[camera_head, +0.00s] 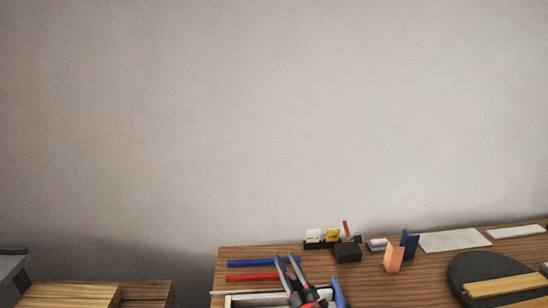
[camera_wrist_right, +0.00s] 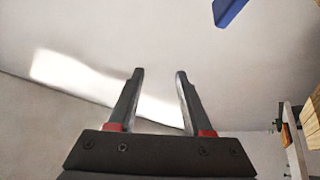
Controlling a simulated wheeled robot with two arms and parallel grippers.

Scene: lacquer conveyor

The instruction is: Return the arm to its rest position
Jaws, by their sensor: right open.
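My right gripper (camera_head: 289,270) shows at the bottom middle of the head view, over the front left part of the wooden table. Its two dark fingers with red bases point up and stand apart. In the right wrist view the gripper (camera_wrist_right: 160,75) is open, with nothing between its fingers and only pale wall and light patches behind. My left gripper is not in view.
The wooden table (camera_head: 360,273) holds a blue bar (camera_head: 262,263), a red bar (camera_head: 251,277), a white-edged tray (camera_head: 245,299), small black holders (camera_head: 347,252), orange (camera_head: 394,257) and blue (camera_head: 409,245) upright pieces, and a dark round plate (camera_head: 460,270). Wooden boards (camera_head: 70,296) lie at lower left.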

